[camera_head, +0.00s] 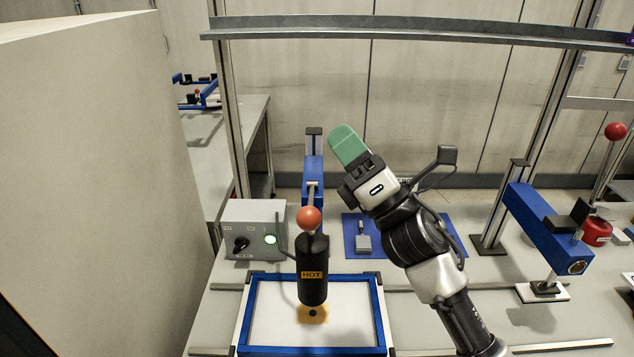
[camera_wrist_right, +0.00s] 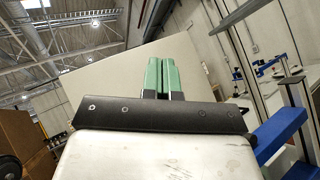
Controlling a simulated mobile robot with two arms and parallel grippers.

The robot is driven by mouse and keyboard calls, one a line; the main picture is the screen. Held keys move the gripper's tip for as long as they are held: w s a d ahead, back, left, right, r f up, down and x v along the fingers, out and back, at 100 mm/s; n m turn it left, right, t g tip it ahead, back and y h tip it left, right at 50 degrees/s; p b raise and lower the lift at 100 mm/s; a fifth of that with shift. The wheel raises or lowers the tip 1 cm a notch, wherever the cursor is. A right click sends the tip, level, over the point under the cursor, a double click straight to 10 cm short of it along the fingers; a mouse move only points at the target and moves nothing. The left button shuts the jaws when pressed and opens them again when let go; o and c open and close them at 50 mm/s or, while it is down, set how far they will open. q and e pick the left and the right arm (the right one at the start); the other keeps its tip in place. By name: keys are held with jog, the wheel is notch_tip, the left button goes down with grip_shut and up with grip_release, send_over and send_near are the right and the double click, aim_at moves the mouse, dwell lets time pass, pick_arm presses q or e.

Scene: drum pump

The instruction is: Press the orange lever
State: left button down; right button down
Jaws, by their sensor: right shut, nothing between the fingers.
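The orange lever knob (camera_head: 308,217) is a round ball at the top of a black cylinder labelled HOT (camera_head: 312,285). The cylinder stands upright over a blue-framed white plate (camera_head: 378,318). My right gripper (camera_head: 345,136) has green fingers and is up and to the right of the knob, pointing up and to the left, apart from it. In the right wrist view its fingers (camera_wrist_right: 161,68) are together with nothing between them. The knob is not seen in the wrist view. My left gripper is not in view.
A grey control box (camera_head: 255,227) with a lit green light stands left of the press. A blue mat (camera_head: 350,228) with a small grey item lies behind. A blue machine (camera_head: 545,230) with red parts is on the right. A pale partition (camera_head: 85,150) fills the left.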

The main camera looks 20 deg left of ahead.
jog(key=s+a+r+n+g+h, duration=0.1)
jog(key=s+a+r+n+g, duration=0.2)
jog(key=n+g, duration=0.55)
jog(key=s+a+r+n+g+h, duration=0.1)
jog(key=s+a+n+g, duration=0.2)
jog(key=a+n+g, duration=0.5)
notch_tip(320, 180, up, 5)
jog(key=n+t+h, duration=0.7)
jog(key=n+h, duration=1)
jog(key=h, duration=0.4)
send_over(313, 207)
jog(key=w+d, duration=0.2)
jog(key=shift+w+g, duration=0.25)
jog(key=shift+y, duration=0.3)
jog(key=shift+s+a+f+p, duration=0.3)
jog(key=shift+f+p, duration=0.25)
jog(key=shift+f, duration=1.65)
jog(key=shift+s+a+f+p, duration=0.3)
jog(key=shift+f+p, duration=0.3)
jog(key=shift+f, duration=1.6)
jog(key=shift+s+a+f+p, duration=0.2)
jog(key=shift+a+f+p, duration=0.25)
jog(key=shift+f, duration=1.75)
